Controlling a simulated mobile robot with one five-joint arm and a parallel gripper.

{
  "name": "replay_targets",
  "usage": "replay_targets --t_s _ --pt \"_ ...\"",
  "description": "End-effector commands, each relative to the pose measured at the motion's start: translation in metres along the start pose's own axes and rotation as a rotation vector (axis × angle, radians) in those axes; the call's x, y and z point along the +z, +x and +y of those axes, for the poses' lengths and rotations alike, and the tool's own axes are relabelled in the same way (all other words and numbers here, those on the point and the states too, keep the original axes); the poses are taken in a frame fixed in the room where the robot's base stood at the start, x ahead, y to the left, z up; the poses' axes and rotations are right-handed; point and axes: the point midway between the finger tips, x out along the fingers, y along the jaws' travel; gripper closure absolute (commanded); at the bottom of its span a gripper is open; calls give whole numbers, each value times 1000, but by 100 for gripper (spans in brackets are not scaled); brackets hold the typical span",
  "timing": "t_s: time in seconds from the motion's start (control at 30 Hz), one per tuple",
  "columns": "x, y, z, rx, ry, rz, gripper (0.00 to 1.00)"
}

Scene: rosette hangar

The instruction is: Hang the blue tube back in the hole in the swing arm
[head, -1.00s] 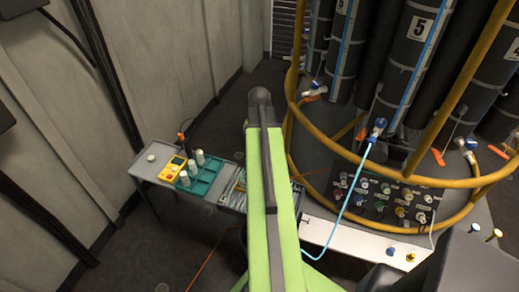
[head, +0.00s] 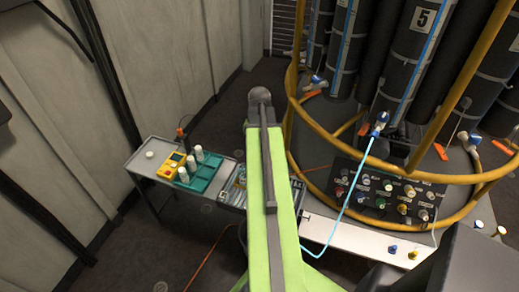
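A light blue tube (head: 344,214) hangs from the blue and white valve (head: 379,121) at the foot of the bottle marked 5. It sags down and curves left, and its lower end is hidden behind my lime green arm. A blue line also runs up the front of that bottle. I cannot make out the swing arm or its hole. My gripper is not in view, so I cannot tell where it is relative to the tube.
Yellow rails (head: 335,140) ring the dark bottles. A control panel (head: 388,195) with coloured knobs stands at their base, above a white ledge (head: 350,238). A grey cart (head: 143,171) on the left carries a yellow meter (head: 171,166) and a teal tray (head: 212,166). Dark floor lies between.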

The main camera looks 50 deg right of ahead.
Motion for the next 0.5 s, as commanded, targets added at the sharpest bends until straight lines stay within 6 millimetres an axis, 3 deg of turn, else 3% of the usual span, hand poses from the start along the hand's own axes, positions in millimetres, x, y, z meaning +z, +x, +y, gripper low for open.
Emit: replay_targets --t_s 0.47,0.5 --pt "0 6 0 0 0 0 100" --pt "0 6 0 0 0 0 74"
